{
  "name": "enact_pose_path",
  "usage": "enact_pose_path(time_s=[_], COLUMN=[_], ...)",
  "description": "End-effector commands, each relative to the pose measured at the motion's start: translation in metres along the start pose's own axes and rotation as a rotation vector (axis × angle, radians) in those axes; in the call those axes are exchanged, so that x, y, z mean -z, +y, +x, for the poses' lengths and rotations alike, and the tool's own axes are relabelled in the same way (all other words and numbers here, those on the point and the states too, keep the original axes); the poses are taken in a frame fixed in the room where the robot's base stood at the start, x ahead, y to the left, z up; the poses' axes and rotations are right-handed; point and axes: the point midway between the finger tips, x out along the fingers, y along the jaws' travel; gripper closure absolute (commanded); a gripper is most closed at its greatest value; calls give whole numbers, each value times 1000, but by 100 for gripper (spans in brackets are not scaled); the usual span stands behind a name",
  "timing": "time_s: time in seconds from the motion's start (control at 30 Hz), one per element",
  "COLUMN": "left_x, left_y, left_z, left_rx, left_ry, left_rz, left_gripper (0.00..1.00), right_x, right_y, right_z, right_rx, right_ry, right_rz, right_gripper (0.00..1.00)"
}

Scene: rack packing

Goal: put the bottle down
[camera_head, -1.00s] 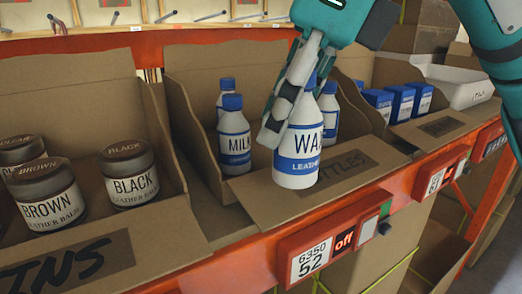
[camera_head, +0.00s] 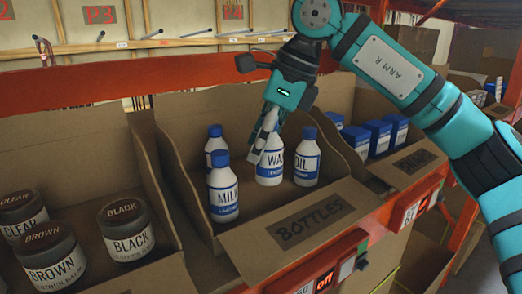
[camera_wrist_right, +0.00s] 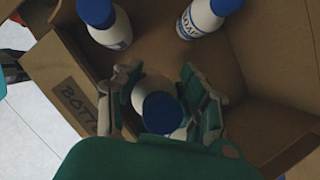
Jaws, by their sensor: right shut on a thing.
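The held bottle (camera_head: 270,168) is white with a blue band and a label starting "WAS". It is upright inside the cardboard box labelled BOTTLES (camera_head: 311,217), between the MILK bottle (camera_head: 223,193) and the OIL bottle (camera_head: 306,165). My right gripper (camera_head: 262,140) is shut on its upper part from above. In the right wrist view, the fingers (camera_wrist_right: 160,85) flank the bottle, and its blue cap (camera_wrist_right: 161,112) shows between them. Whether its base touches the box floor cannot be told. My left gripper is not in view.
Another blue-capped bottle (camera_head: 215,144) stands behind the MILK bottle. A box at left holds several dark jars (camera_head: 126,230); one at right holds blue cartons (camera_head: 376,138). Cardboard walls (camera_head: 178,185) enclose the bottles. An orange shelf rail (camera_head: 378,217) runs along the front.

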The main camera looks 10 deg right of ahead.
Motion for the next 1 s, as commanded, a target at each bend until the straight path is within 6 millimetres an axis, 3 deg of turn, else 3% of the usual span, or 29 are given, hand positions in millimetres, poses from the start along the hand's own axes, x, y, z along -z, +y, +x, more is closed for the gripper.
enact_pose_path(time_s=[0.2, 0.6, 0.63, 0.8, 1.0], left_x=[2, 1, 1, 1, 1], left_y=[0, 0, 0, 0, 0], left_z=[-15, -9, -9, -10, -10], left_rx=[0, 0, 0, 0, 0], left_ry=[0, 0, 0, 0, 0], left_rz=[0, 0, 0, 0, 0], left_gripper=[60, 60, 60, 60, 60], right_x=[12, 15, 15, 14, 14], right_y=[3, 4, 4, 4, 4], right_z=[26, 34, 33, 32, 32], right_rx=[-2, -2, -2, -2, -2], right_ry=[3, 1, 2, 2, 2], right_rz=[-1, -1, -1, -1, -1], right_gripper=[95, 95, 58, 36, 35])
